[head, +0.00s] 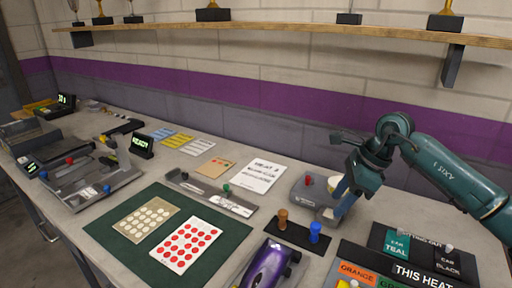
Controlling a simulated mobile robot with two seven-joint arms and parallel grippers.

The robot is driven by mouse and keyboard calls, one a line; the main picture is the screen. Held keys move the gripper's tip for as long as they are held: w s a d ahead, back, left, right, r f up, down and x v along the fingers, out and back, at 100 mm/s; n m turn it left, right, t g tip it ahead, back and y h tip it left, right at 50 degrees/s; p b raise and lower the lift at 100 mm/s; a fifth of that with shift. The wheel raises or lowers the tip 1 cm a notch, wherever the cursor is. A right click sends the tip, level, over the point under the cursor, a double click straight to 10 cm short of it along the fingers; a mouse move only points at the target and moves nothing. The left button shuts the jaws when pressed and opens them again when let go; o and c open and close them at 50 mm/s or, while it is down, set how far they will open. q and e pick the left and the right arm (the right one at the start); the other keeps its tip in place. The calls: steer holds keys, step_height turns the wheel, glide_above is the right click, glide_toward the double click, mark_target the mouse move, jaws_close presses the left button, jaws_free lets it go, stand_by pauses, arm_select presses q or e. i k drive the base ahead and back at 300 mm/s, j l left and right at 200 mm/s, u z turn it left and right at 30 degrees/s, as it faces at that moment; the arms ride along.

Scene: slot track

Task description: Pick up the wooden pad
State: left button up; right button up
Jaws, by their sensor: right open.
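A brown, wood-coloured peg-shaped piece (283,217) stands upright on a black stand (298,232), beside a similar blue piece (315,232). It is the most wood-like small thing here, but its base is too small to tell whether it is the pad. My right gripper (338,203) is open, pointing down to the right of and behind the black stand, apart from the brown piece. Its fingers partly hide a grey device with a red knob (308,181) and a pale round thing (335,182). My left gripper is not in view.
A purple car (265,264) lies in front of the stand. A green mat (215,249) with two dotted cards is to the left. Black boards with name tags (397,244) lie at the right. A wooden shelf (290,31) with trophies runs above the table.

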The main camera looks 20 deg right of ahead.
mark_target(283, 214)
steer(key=k+j, duration=0.8)
steer(key=j, duration=0.1)
